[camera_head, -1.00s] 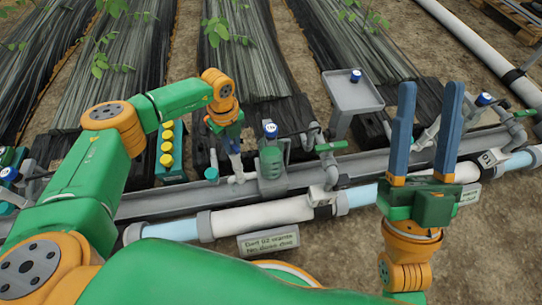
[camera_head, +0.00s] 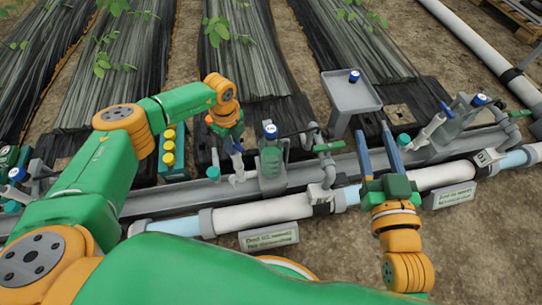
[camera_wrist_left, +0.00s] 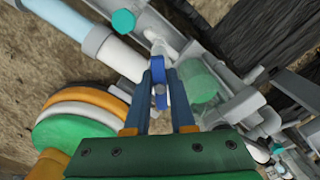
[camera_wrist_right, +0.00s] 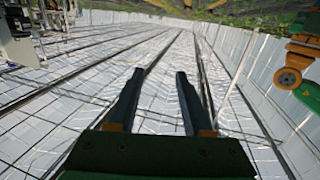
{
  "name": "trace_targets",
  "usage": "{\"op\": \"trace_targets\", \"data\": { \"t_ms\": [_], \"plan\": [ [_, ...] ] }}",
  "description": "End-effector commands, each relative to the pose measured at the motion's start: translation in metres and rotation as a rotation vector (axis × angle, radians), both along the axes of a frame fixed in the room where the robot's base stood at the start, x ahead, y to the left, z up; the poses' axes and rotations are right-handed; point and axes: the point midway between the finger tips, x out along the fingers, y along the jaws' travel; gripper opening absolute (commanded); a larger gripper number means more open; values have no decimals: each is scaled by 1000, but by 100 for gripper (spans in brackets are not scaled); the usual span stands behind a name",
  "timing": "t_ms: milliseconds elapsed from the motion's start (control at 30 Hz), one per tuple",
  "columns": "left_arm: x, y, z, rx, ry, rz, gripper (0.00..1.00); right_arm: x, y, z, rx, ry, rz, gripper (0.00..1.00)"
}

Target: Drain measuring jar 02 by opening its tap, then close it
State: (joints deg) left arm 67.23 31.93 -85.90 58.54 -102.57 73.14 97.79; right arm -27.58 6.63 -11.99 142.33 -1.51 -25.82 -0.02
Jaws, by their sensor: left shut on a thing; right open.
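A translucent green jar (camera_head: 271,160) with a blue knob on top stands at the middle station, above the Bed 02 sign (camera_head: 268,237); I take it for measuring jar 02. It also shows in the left wrist view (camera_wrist_left: 200,82). My left gripper (camera_head: 237,148) points down just left of it. In the left wrist view my left gripper (camera_wrist_left: 160,80) is shut on a blue tap lever (camera_wrist_left: 161,88), between its fingertips. The lever's exact angle and any flow are unclear. My right gripper (camera_head: 376,130) is open and empty, right of the jar; it also shows in its wrist view (camera_wrist_right: 155,75).
A grey gutter (camera_head: 185,194) and a white pipe (camera_head: 262,212) run along the skid. A grey stand (camera_head: 351,95) with a blue-topped item is behind. Yellow-capped bottles (camera_head: 168,145) stand left of my left gripper. Another station (camera_head: 440,125) lies at right.

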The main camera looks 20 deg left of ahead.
Motion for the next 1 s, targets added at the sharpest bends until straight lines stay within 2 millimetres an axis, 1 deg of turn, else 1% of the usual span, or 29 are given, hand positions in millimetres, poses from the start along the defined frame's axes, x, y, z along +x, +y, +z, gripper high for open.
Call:
{"op": "trace_targets", "data": {
  "t_ms": [267,467,767,1000],
  "plan": [
    [-1,1,0,2,3,84,0,-8,-8,-43,-48,232,-18,50],
    [-1,1,0,2,2,144,0,-22,-15,-74,-81,400,-30,50],
    [-1,1,0,2,3,235,0,-51,-26,-113,-130,647,-47,50],
    [-1,1,0,2,2,307,0,-81,-35,-138,-164,840,-57,50]
  ]
}}
